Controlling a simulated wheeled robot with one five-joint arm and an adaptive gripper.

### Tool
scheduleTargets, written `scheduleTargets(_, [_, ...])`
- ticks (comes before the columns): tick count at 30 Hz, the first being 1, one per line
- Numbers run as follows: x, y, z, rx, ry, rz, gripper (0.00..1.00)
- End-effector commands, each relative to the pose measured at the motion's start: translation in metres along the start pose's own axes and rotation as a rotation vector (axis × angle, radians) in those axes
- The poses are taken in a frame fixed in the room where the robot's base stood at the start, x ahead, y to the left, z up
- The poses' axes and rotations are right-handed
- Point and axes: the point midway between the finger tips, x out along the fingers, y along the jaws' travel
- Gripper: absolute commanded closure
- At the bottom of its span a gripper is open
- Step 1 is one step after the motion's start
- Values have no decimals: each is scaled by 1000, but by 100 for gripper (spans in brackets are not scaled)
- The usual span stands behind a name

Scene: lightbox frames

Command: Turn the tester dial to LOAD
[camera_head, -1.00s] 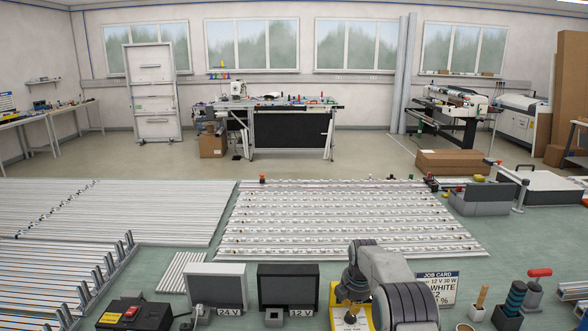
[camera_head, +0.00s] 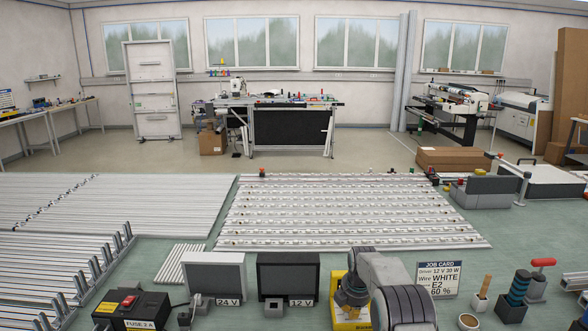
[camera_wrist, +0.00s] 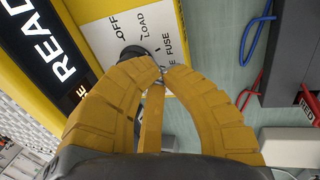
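The yellow tester (camera_head: 337,286) stands at the front of the bench in the head view, mostly behind my arm. In the wrist view, its white panel (camera_wrist: 95,35) carries the words OFF, LOAD and FUSE, with another label partly hidden. The black dial (camera_wrist: 131,52) shows only in part; my finger covers the rest, so I cannot read its setting. My gripper (camera_wrist: 160,73) has its yellow-brown fingers drawn together, tips almost meeting, over the panel just right of the visible knob. I cannot see whether they touch the dial.
A dark display (camera_wrist: 45,55) lies left of the panel. Blue and red wires (camera_wrist: 252,55) run on the right. In the head view, the 24 V box (camera_head: 215,272) and 12 V box (camera_head: 288,277) stand left of the tester; a job card (camera_head: 437,279) stands right.

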Motion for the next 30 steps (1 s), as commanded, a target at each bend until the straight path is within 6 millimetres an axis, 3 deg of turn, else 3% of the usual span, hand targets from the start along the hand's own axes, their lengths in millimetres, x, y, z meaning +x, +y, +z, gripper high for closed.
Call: scheduleTargets(30, [4, 4, 1, -1, 0, -3, 100])
